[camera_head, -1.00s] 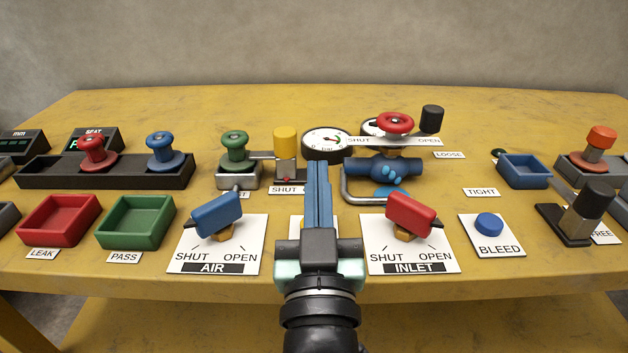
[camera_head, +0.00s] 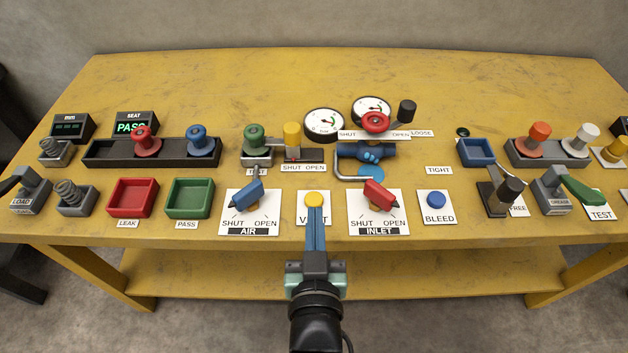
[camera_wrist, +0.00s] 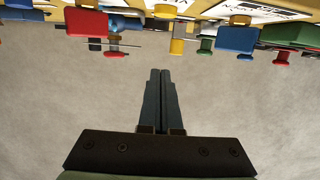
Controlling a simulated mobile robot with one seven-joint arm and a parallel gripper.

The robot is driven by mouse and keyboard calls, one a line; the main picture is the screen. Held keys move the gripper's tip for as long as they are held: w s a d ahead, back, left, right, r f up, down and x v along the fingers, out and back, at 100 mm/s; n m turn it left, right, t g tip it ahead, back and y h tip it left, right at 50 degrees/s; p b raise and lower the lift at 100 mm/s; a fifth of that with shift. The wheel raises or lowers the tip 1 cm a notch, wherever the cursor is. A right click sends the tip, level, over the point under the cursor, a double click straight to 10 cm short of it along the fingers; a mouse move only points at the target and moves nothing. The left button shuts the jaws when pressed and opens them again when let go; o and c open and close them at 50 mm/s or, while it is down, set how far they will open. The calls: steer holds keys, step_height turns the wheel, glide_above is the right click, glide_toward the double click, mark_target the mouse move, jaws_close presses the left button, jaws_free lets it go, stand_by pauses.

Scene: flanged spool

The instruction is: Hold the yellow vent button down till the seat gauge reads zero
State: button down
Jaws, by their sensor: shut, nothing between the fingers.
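The yellow vent button (camera_head: 314,198) sits on a white plate (camera_head: 303,214) at the table's front edge, its label partly hidden by my fingers. My gripper (camera_head: 315,210) is shut and empty, with its blue fingertips just in front of the button in the head view. In the wrist view my fingertips (camera_wrist: 159,72) show against bare floor, apart from a yellow button-like piece (camera_wrist: 165,11) above them. A display labelled SEAT (camera_head: 135,123) reads PASS in green. Two round dials (camera_head: 324,123) (camera_head: 371,108) stand behind; their labels and exact readings are too small to tell.
The AIR lever (camera_head: 246,192) stands left of the button and the INLET lever (camera_head: 381,194) right, close to my fingers. A blue BLEED button (camera_head: 436,199) lies further right. A red valve wheel (camera_head: 375,122) stands behind. Open floor lies in front of the table.

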steer(key=shift+s+a+g+p, duration=0.1)
steer(key=shift+s+g+p, duration=0.2)
steer(key=shift+s+p, duration=0.7)
glide_above(314, 203)
steer(key=s, duration=0.2)
steer(key=shift+w+f, duration=0.25)
steer(key=shift+f, duration=0.85)
step_height(314, 203, down, 3)
steer(key=shift+w+r+b, duration=0.1)
steer(key=shift+r+b, duration=0.05)
steer(key=shift+b, duration=0.25)
steer(key=shift+f, duration=0.7)
